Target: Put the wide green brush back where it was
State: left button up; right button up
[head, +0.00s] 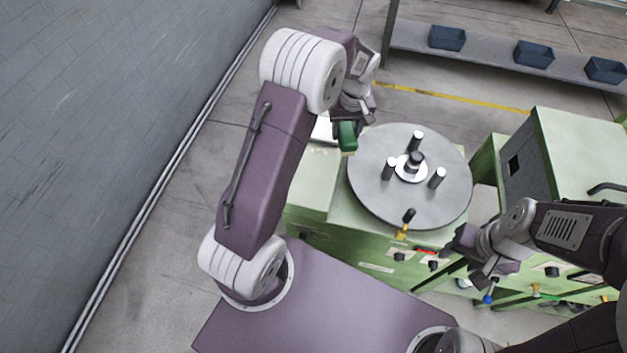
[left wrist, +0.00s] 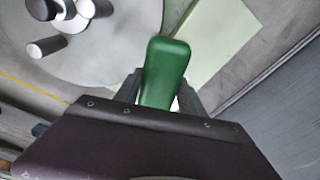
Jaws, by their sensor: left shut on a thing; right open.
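The wide green brush (head: 347,136) is in my left gripper (head: 350,124), at the left edge of the round grey turntable (head: 376,205) in the head view. In the left wrist view the green brush (left wrist: 164,72) stands out between the fingers of my left gripper (left wrist: 160,92), which is shut on it. Its bristles are mostly hidden; a pale strip shows at its lower end in the head view. I cannot tell whether it touches the surface below. My right gripper (head: 478,262) is open and empty, in front of the machine's right side.
The turntable carries several upright black-and-white pegs (head: 437,178). A green cabinet (head: 575,150) stands at the right. Blue bins (head: 533,54) sit on a shelf at the back. A grey wall (head: 110,120) is at the left.

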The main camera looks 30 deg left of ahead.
pick_arm(q)
jog(key=shift+w+f, duration=0.1)
jog(key=shift+w, duration=0.15)
jog(key=shift+s, duration=0.1)
jog(key=s+a+f, duration=0.2)
jog(key=s, duration=0.1)
jog(key=s+a+f, duration=0.2)
jog(key=s, duration=0.1)
jog(key=s+a+f+p, duration=0.1)
jog(key=s+a+f, duration=0.1)
jog(key=s, duration=0.2)
jog(key=shift+a+f, duration=0.1)
jog(key=shift+f, duration=0.25)
notch_tip(320, 180, down, 4)
jog(key=shift+r, duration=0.1)
jog(key=shift+w+f, duration=0.1)
jog(key=shift+f, duration=0.3)
jog(key=o, duration=1.3)
